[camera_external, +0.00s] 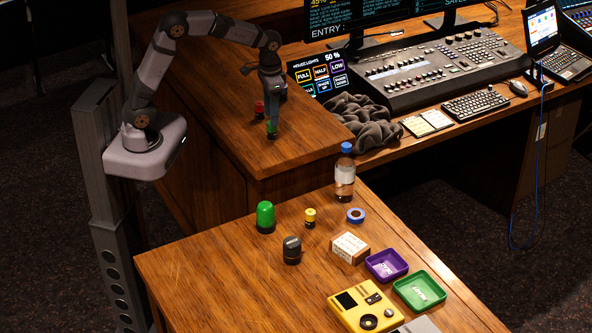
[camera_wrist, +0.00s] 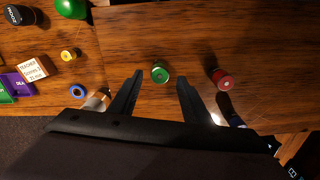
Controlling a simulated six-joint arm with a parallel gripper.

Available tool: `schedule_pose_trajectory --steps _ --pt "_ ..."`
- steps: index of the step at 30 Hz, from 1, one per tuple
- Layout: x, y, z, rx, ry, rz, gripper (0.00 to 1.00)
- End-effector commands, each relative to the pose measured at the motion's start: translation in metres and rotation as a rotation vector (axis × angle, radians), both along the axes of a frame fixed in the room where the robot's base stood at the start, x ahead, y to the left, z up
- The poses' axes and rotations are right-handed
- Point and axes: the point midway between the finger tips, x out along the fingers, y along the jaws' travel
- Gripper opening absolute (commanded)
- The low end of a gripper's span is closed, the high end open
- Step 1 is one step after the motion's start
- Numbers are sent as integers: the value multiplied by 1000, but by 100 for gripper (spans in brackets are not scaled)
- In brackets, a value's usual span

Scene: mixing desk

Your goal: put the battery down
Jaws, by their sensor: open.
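A small green battery (camera_wrist: 160,72) stands on the raised wooden desk, between the tips of my gripper (camera_wrist: 160,77) in the wrist view. The fingers are open, with a gap on each side of it. In the external view the green battery (camera_external: 271,131) shows at the foot of my gripper (camera_external: 273,120), partly hidden by a finger. A similar red battery (camera_wrist: 222,79) stands to the right in the wrist view, outside the fingers; in the external view the red battery (camera_external: 259,108) is just behind. A yellow battery (camera_external: 310,217) stands on the lower table.
The lower table holds a green dome (camera_external: 265,217), a black canister (camera_external: 292,250), a bottle (camera_external: 345,180), blue tape (camera_external: 355,215), a small box (camera_external: 349,248), a purple tray (camera_external: 404,273) and a green tray (camera_external: 440,303). A grey cloth heap (camera_external: 365,123) lies right of my gripper.

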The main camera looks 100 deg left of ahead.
Motion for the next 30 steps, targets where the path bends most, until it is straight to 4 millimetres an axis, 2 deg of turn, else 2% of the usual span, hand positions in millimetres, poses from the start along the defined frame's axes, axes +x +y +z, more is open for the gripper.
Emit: schedule_pose_trajectory --steps 6,13,23,26,30 --pt "1 1 36 2 -3 0 44" --pt "0 0 56 1 -1 0 44" --pt "0 -2 58 -1 1 -5 44" --pt "1 -14 53 -1 2 -29 44" --pt "0 -51 38 -2 3 -105 44"
